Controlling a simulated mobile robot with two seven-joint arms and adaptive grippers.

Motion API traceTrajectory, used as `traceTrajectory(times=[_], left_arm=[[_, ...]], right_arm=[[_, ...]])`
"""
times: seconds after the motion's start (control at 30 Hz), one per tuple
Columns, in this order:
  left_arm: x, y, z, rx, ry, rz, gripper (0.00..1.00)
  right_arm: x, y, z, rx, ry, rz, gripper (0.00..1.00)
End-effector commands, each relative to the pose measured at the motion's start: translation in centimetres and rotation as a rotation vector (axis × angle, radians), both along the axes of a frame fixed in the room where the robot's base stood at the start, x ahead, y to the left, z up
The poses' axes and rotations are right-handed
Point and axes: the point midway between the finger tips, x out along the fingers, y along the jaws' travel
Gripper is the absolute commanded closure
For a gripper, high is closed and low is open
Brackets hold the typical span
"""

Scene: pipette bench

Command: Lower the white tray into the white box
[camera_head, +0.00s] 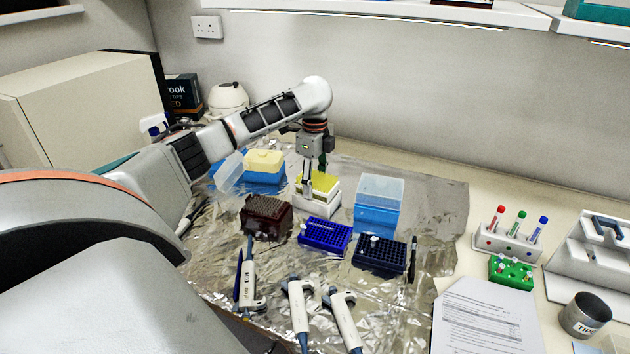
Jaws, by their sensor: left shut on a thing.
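A white box (318,203) stands on the foil near the middle of the bench. A tray with a bright yellow top (322,180) sits at the box's mouth; its edge is small, and I cannot tell how deep it sits or whether it touches the box. My left gripper (308,184) comes down from above at the tray's left side and is shut on the tray. The fingers hide part of the tray and box. My right gripper is not in view.
A brown rack (266,215) is just left of the box, a blue rack (325,236) in front, and a light-blue lidded box (378,205) to the right. A blue box with a yellow tray (263,165) stands behind left. Several pipettes (299,308) lie in front.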

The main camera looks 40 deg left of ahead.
Motion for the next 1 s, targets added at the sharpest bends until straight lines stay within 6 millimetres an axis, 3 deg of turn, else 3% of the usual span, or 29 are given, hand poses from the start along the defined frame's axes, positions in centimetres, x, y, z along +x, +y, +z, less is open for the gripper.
traceTrajectory(times=[1.0], left_arm=[[-0.2,-0.2,-2.5,-0.001,0.009,0.0,0.73]], right_arm=[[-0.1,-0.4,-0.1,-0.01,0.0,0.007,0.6]])
